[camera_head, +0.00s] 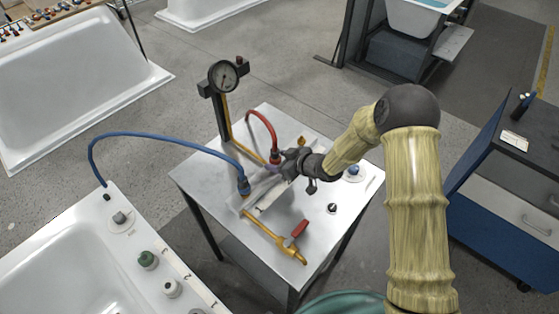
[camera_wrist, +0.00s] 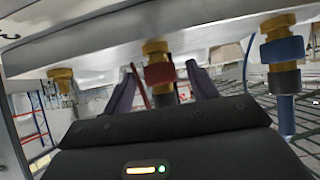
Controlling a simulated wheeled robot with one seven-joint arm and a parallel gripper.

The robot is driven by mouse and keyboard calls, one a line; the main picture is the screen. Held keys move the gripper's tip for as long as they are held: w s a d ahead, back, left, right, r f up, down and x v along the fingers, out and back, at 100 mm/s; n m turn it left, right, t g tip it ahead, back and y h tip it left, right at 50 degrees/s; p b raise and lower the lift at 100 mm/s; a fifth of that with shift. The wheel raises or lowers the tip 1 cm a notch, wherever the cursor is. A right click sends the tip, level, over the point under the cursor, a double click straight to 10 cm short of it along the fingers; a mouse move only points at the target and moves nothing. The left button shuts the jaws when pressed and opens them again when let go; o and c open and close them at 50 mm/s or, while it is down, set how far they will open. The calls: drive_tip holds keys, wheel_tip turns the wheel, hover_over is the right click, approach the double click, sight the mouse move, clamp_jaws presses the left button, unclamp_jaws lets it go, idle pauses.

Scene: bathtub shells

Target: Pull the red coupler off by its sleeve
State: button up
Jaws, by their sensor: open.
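The red coupler (camera_wrist: 158,74) sits on a brass fitting (camera_wrist: 155,48) in the middle of the wrist view, with a dark lower part beneath the red band. In the head view the red coupler (camera_head: 275,157) is at the end of the red hose (camera_head: 262,116), partly hidden by my gripper. My gripper (camera_wrist: 161,68) is open, one finger to each side of the red coupler. Gaps show on both sides, so the fingers are not closed on it. In the head view my gripper (camera_head: 285,164) is at the coupler from the right.
A blue coupler (camera_wrist: 283,50) is close on the right in the wrist view; its blue hose (camera_head: 165,139) arches left. A bare brass fitting (camera_wrist: 62,82) is on the left. A gauge (camera_head: 223,76) stands behind. A red-handled valve (camera_head: 295,233) is at the front of the metal table (camera_head: 205,178).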

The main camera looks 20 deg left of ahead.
sight(276, 140)
drive_tip(key=shift+c, duration=0.5)
drive_tip(key=c, duration=0.9)
drive_tip(key=shift+r, duration=0.35)
clamp_jaws()
drive_tip(key=shift+r+p, duration=0.2)
drive_tip(key=shift+p, duration=0.1)
drive_tip(key=shift+r+p, duration=1.25)
drive_tip(key=shift+r, duration=0.6)
drive_tip(key=shift+r+p, duration=1.65)
drive_tip(key=shift+r, duration=0.75)
